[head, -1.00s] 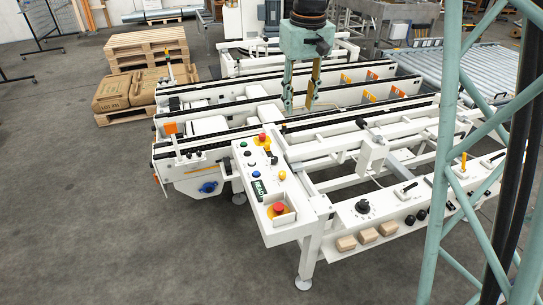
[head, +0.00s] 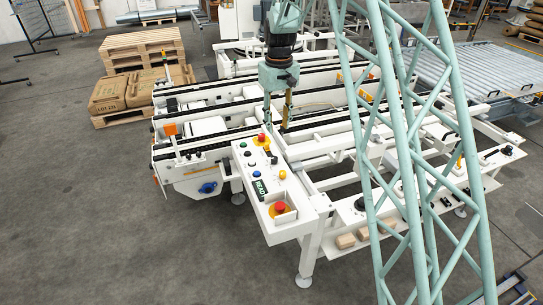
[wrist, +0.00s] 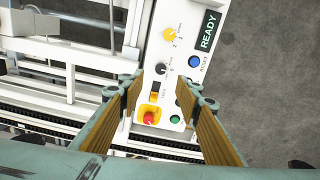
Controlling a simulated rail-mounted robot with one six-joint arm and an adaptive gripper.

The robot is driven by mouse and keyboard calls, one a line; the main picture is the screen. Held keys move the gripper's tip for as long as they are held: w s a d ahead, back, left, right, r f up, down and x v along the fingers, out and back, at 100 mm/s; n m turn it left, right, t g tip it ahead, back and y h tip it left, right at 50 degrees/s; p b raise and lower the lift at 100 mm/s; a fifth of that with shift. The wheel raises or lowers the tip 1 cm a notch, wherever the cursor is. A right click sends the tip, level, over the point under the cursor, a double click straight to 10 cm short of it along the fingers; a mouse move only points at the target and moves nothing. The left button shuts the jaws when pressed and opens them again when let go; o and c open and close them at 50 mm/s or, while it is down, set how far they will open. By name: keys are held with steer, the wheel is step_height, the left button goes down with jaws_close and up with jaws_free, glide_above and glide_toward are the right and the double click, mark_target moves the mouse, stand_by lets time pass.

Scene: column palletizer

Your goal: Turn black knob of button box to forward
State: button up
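The button box (head: 285,222) is a white panel in the middle of the head view, with several buttons and knobs. In the head view my gripper (head: 277,126) points down near the far end of the box. The black knob's exact pointer direction is too small to tell.
A red emergency button (wrist: 150,117), a green button (wrist: 175,119) and a blue button (wrist: 194,61) surround the knob. A second red emergency button (head: 279,208) stands at the box's near end. White conveyor rails (head: 210,100) lie behind. The grey floor (head: 110,230) at left is clear.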

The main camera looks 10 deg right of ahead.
mark_target(274, 158)
steer(key=shift+w+a+f, duration=0.15)
steer(key=shift+w+f, duration=0.15)
steer(key=shift+f, duration=0.3)
steer(key=shift+w+a+f, duration=0.1)
steer(key=shift+w+f, duration=0.25)
steer(key=shift+f, duration=0.25)
steer(key=shift+w+a+f, duration=0.15)
steer(key=shift+w+f, duration=0.15)
steer(key=shift+f, duration=0.3)
steer(key=shift+f+b, duration=1.3)
steer(key=shift+f, duration=5.6)
steer(key=c, duration=0.9)
